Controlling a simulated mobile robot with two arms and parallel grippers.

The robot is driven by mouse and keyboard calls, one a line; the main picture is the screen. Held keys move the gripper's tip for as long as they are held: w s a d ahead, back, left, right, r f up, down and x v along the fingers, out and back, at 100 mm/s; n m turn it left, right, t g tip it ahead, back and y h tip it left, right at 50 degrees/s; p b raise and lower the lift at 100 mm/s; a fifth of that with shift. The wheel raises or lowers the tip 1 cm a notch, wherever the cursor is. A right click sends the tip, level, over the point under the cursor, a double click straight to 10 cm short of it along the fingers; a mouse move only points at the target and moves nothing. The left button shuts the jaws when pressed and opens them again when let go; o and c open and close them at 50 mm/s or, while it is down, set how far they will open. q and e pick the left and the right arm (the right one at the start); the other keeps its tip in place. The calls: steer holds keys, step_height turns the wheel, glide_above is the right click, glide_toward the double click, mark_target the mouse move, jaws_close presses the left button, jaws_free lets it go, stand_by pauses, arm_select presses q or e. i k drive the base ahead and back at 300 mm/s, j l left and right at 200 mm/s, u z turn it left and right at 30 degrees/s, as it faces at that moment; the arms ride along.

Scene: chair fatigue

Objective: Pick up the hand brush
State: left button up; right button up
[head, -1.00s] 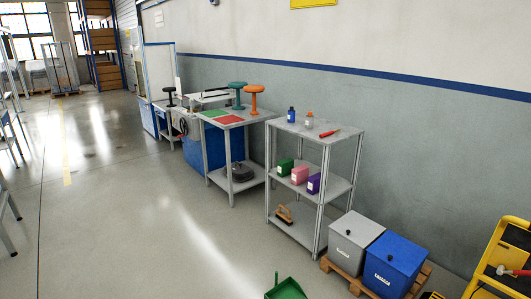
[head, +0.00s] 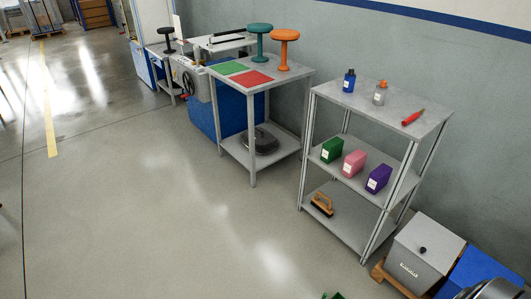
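The hand brush (head: 322,204), with an orange-tan wooden body and dark bristles, lies on the bottom shelf of the grey metal rack (head: 338,229), near its left front edge. It is small in the view, and its fine shape is hard to make out. Neither of my grippers can be made out in the head view, and nothing is seen touching the brush.
Green, pink and purple boxes (head: 378,179) stand on the rack's middle shelf; two bottles (head: 349,81) and a red tool (head: 412,117) are on top. A grey bin (head: 425,250) stands right of it. A table (head: 285,80) with stools is left. Floor in front is open.

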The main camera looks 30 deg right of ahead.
mark_target(327, 210)
steer(key=i+j+z, duration=0.15)
steer(key=i, duration=0.7)
steer(key=i+z, duration=0.2)
steer(key=z, duration=0.3)
steer(key=i+z, duration=0.2)
steer(key=z, duration=0.25)
steer(key=i+j+z, duration=0.15)
steer(key=z, duration=0.35)
